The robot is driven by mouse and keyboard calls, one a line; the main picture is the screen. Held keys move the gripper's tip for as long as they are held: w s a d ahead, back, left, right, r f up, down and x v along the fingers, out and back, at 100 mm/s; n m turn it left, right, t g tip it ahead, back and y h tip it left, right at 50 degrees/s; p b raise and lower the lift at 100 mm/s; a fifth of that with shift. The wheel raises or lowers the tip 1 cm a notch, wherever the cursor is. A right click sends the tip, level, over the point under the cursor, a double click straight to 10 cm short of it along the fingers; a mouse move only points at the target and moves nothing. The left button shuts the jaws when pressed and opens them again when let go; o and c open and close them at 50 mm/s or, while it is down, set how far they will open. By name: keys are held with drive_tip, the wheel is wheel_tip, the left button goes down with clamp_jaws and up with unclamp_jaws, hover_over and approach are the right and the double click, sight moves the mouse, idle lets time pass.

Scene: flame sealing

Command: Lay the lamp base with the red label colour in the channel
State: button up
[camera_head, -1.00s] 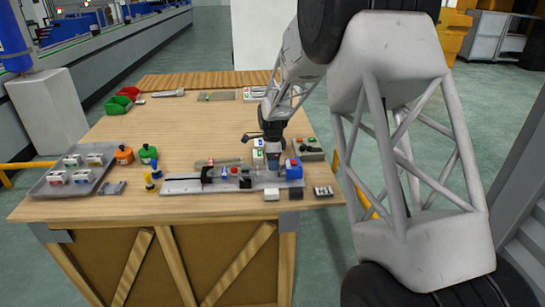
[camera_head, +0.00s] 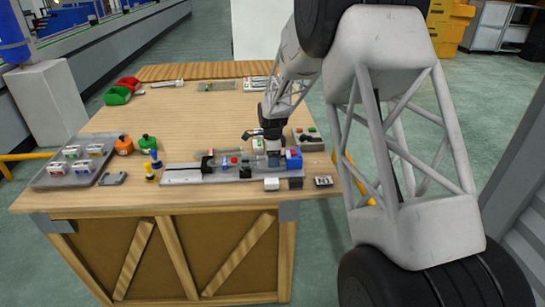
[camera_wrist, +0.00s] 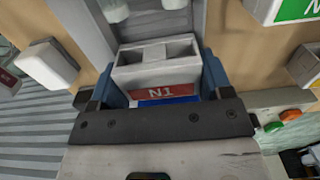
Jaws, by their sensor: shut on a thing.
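My gripper (camera_head: 273,160) is over the right part of the grey fixture (camera_head: 182,174), just left of its blue block (camera_head: 293,158). In the wrist view my gripper (camera_wrist: 163,78) has its blue fingers closed on both sides of a pale grey lamp base with a red label marked N1 (camera_wrist: 165,91). The base has two open pockets on top. A blue surface shows just beyond the label's lower edge. The grey channel (camera_wrist: 88,28) runs past the base; whether the base touches its floor is hidden. In the head view the gripper mostly hides the base.
A grey tray (camera_head: 43,181) at the left holds several labelled bases. A button box (camera_head: 309,139) stands behind right.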

drive_tip(key=shift+s+f, duration=0.1)
drive_tip(key=shift+f, duration=0.5)
drive_tip(key=shift+c, duration=0.3)
drive_tip(key=o, duration=1)
drive_tip(key=shift+s+f, duration=0.15)
drive_tip(key=shift+f, duration=0.1)
drive_tip(key=shift+r, duration=0.25)
drive_tip(key=shift+c, duration=0.3)
drive_tip(key=shift+o, duration=0.4)
drive_tip(key=shift+r, duration=0.35)
drive_tip(key=r, duration=0.8)
drive_tip(key=shift+w+r, duration=0.15)
drive_tip(key=shift+w, duration=0.2)
